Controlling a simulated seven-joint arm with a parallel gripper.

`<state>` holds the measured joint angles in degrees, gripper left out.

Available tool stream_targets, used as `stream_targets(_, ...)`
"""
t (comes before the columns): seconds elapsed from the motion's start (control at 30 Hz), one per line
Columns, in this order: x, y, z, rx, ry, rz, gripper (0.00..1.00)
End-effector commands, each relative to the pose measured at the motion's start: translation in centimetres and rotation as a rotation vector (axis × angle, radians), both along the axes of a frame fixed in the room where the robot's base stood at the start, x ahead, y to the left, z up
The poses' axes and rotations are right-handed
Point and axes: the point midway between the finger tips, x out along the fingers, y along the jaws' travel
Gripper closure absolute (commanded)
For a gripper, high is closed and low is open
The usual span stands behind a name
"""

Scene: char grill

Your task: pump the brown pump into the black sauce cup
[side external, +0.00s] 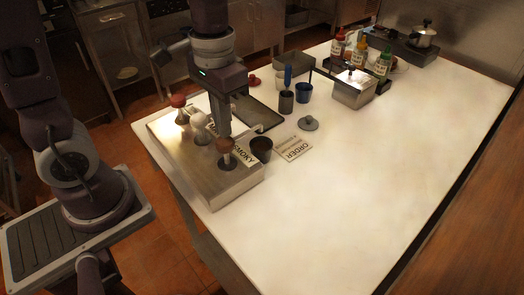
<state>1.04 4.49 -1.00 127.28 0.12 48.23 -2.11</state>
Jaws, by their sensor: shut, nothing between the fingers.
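The brown pump (225,147) stands in the near end of a steel pump box (210,187) on the counter's left side. My gripper (223,134) is shut and empty, pointing down directly over the brown pump's head. Its fingertips are at or just above the head; I cannot tell if they touch. The black sauce cup (261,149) stands upright just right of the brown pump, by the box's edge and a "SMOKY" label (243,153). The inside of the cup is too dark to read.
A white pump (199,122) and a red pump (178,102) stand farther back in the same box. An order card (294,148), a grey lid (308,123), a blue cup (304,92) and a dark tray (262,117) lie beyond. The counter's right side (400,170) is clear.

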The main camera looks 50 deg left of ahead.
Motion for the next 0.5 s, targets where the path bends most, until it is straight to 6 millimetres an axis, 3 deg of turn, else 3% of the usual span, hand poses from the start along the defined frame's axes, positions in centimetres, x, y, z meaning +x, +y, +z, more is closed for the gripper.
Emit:
stream_targets(0.23,0.0,0.0,0.3,0.000,-0.001,0.000,1.00)
stream_targets(0.5,0.1,0.0,3.8,0.000,-0.004,0.000,1.00)
